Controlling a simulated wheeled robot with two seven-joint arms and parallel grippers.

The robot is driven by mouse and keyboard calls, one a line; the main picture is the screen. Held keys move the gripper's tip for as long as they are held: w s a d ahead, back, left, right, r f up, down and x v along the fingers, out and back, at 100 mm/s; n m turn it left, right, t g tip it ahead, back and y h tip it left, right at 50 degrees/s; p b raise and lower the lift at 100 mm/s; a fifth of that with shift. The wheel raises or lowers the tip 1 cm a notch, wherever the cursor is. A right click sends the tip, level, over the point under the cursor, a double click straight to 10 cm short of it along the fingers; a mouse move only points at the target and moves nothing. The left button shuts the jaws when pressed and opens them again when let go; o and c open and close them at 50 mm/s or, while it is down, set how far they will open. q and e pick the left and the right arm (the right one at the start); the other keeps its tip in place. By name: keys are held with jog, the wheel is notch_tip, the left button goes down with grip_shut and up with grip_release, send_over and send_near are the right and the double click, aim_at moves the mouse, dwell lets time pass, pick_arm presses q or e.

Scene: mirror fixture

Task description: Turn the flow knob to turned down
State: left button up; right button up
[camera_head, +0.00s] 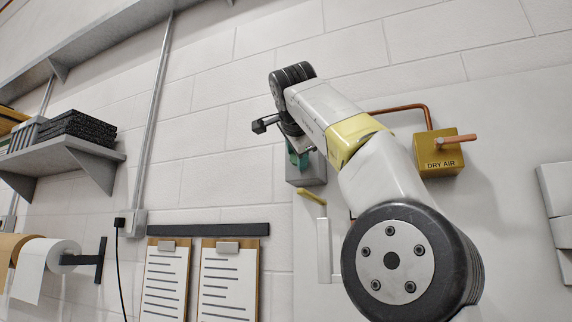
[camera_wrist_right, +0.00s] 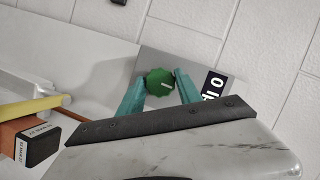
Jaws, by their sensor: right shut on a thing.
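In the right wrist view the green flow knob (camera_wrist_right: 159,82) is round with a ridged edge and a pale pointer line. It sits on a grey box that carries a black and white label. My right gripper (camera_wrist_right: 160,84) has its two teal fingers on either side of the knob, shut on it. In the head view the grey box (camera_head: 308,168) is on the wall, and my right arm covers much of it. The knob itself is hidden there behind my wrist and fingers. My left gripper is in neither view.
A yellow DRY AIR box (camera_head: 436,164) with an orange handle and a copper pipe (camera_head: 400,108) is right of my arm. A yellow lever (camera_head: 311,198) is below the grey box. Clipboards (camera_head: 222,280), a paper roll (camera_head: 50,258) and a shelf (camera_head: 62,155) are left.

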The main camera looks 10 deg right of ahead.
dwell(0.5)
jog(key=o, duration=1.4)
jog(key=shift+c, duration=0.2)
jog(key=v, duration=0.7)
jog(key=shift+s, duration=0.35)
jog(key=shift+a+r, duration=0.1)
